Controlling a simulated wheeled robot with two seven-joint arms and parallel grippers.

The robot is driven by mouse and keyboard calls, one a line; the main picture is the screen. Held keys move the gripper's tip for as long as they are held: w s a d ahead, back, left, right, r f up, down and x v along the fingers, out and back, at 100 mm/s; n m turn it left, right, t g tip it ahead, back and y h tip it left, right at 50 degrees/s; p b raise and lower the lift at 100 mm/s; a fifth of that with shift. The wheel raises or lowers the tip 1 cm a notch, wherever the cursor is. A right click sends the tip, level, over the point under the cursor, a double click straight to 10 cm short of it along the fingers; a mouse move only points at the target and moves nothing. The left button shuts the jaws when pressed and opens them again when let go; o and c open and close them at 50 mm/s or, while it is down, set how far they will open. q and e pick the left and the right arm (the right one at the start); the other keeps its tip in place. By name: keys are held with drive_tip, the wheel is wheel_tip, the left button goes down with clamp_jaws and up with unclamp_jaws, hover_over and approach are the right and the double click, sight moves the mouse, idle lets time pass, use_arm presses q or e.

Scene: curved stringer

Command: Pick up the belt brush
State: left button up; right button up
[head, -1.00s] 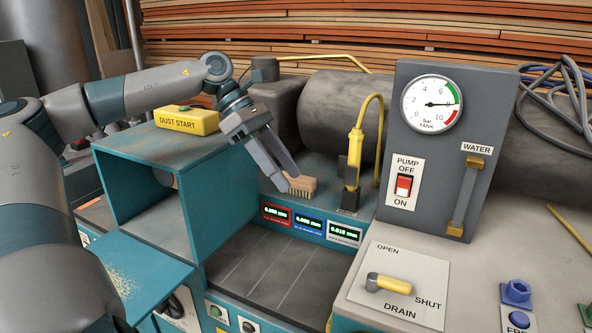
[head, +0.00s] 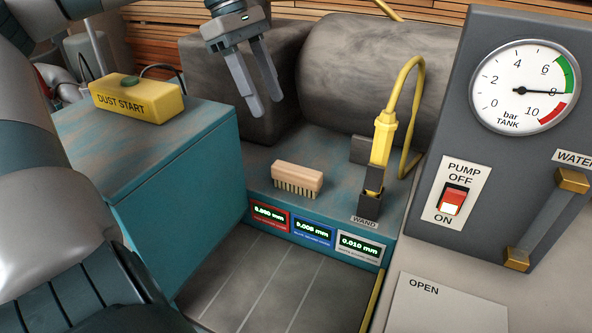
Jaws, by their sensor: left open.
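The belt brush (head: 297,177) is a small block with a tan wooden back and pale bristles facing down. It lies on the teal ledge (head: 340,197) above the small digital displays, left of the yellow wand. My left gripper (head: 267,107) is open and empty, its fingers pointing down. It hangs above and a little left of the brush in the picture, apart from it, in front of the dark grey motor housing. The brush is fully visible. My right gripper is not in view.
The yellow wand (head: 384,138) stands in a dark holder right of the brush, its hose looping behind. The yellow DUST START box (head: 136,102) sits on the teal cabinet (head: 205,160) at left. The grey gauge panel (head: 450,130) rises at right. The dark slatted bed (head: 280,290) in front is clear.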

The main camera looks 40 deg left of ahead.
use_arm(q)
drive_tip(key=shift+s+d+r, duration=0.1)
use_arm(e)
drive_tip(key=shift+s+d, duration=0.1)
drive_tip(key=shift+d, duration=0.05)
use_arm(q)
approach(295, 168)
drive_tip(key=shift+p+x, duration=0.45)
drive_tip(key=shift+x, duration=1.65)
drive_tip(key=shift+d+f, duration=0.1)
drive_tip(key=shift+f, duration=0.2)
drive_tip(key=shift+d+f, duration=0.1)
drive_tip(key=shift+f, duration=0.1)
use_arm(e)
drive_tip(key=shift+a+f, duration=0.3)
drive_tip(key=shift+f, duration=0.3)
